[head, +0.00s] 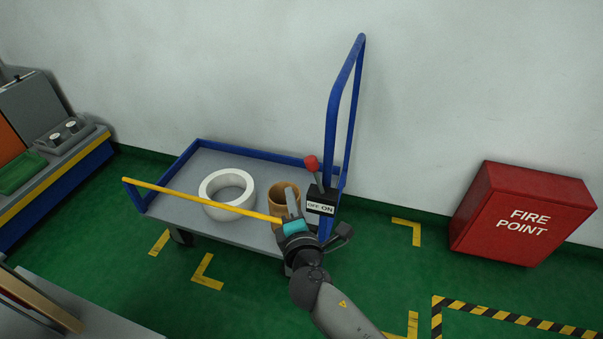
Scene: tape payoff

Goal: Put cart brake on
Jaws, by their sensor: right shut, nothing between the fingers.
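The cart (215,230) has a grey deck, blue side rails and a tall blue push handle (332,120) at its right end. Its brake is a dark box (325,193) with a white OFF ON label, beside the handle. The red-knobbed brake lever (311,162) stands up from the box and leans left, towards the OFF side. My right gripper (293,202) is shut and empty, just left of the label and below the knob. In the picture it partly covers the brown core; I cannot tell whether it touches anything. My left gripper is not in view.
A white tape roll (227,187) and a brown core (275,199) stand on the deck. A yellow bar (190,197) runs along its front. A red FIRE POINT box (525,215) is right; a blue workbench (70,180) is left.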

